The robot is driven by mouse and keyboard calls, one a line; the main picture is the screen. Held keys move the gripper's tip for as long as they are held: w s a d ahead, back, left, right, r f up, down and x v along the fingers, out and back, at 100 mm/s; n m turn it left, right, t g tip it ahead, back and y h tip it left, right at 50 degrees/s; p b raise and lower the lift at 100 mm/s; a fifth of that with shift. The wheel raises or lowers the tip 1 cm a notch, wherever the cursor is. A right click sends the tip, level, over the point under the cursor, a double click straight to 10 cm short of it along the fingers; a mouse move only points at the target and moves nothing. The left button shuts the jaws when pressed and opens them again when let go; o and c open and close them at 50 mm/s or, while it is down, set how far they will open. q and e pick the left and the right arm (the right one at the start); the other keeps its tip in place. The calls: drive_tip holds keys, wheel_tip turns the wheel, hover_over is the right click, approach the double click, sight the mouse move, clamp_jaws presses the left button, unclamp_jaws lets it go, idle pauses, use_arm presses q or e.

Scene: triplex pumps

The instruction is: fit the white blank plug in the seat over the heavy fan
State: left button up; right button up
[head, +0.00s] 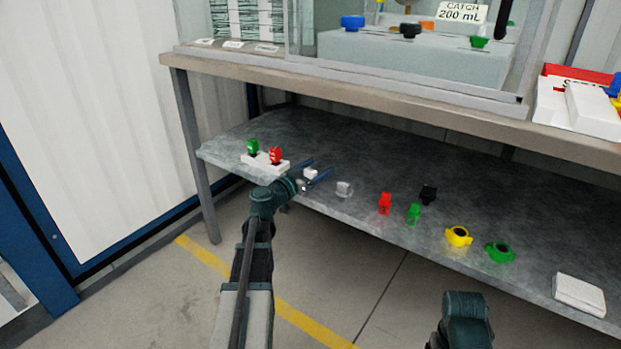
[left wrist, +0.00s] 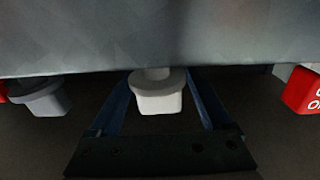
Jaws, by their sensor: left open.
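The white blank plug (head: 310,173) stands on the lower grey shelf, between the fingers of my left gripper (head: 318,168). In the left wrist view the plug (left wrist: 157,96) shows a round flange and a blocky end. The blue fingers of my left gripper (left wrist: 161,73) are open on either side of it, with a gap to each side. A similar greyish plug (head: 343,188) stands just to the right; it also shows in the left wrist view (left wrist: 42,97). I cannot make out a fan or its seat.
A white base (head: 272,167) with green (head: 252,146) and red (head: 275,155) labelled pieces stands close left of my gripper. To the right are red (head: 385,204), green (head: 413,214) and black (head: 428,194) pieces, and yellow (head: 458,237) and green (head: 499,252) rings. The upper bench (head: 350,92) overhangs the shelf.

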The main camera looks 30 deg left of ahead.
use_arm(q)
clamp_jaws()
drive_tip(key=shift+r, duration=0.2)
idle(0.3)
